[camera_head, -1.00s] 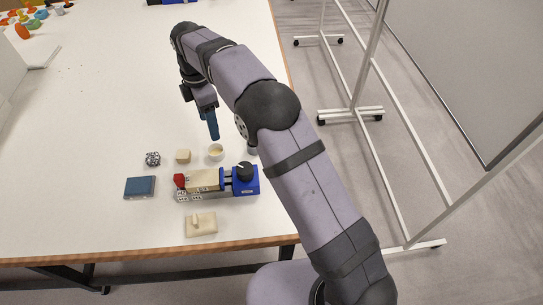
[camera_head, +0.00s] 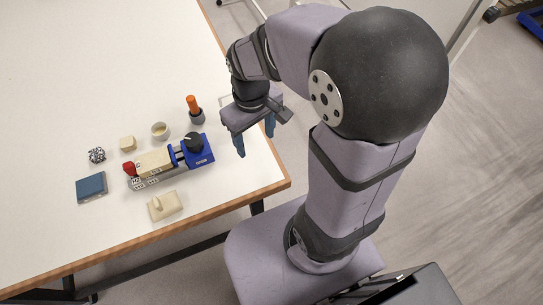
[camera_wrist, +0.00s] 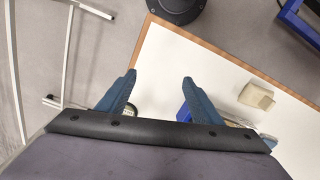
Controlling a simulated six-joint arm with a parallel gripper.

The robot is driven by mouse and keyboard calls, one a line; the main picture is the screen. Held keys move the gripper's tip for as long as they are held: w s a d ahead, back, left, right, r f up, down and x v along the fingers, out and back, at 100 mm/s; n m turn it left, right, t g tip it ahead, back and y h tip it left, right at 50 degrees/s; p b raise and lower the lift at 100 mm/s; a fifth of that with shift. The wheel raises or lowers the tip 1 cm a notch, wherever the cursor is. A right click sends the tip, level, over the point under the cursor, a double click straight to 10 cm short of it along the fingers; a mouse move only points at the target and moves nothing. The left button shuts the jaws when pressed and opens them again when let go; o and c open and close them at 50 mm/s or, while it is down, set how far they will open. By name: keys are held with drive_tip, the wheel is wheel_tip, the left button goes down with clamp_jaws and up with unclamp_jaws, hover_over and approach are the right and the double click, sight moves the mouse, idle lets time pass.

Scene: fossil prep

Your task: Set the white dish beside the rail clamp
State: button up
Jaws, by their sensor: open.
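The white dish (camera_head: 160,131) is a small round cup with something yellowish inside. It stands upright on the table just behind the rail clamp. The rail clamp (camera_head: 198,152) has a blue end with a black knob, a metal rail, and a pale block lying along it with a red piece at the left end. My gripper (camera_head: 255,142) is open and empty, pointing down near the table's right edge, to the right of the clamp and apart from the dish. In the wrist view its two blue fingers (camera_wrist: 159,78) are spread; a blue part of the clamp shows behind one finger.
An orange-handled item in a dark holder (camera_head: 195,110) stands right of the dish. A pale slab (camera_head: 165,206) lies in front. The table's back is clear.

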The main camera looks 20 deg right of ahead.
drive_tip(key=s+d+f+m, duration=0.1)
drive_tip(key=s+f+m, duration=0.1)
drive_tip(key=s, duration=0.3)
drive_tip(key=shift+s+d+m, duration=0.4)
drive_tip(key=shift+m, duration=0.2)
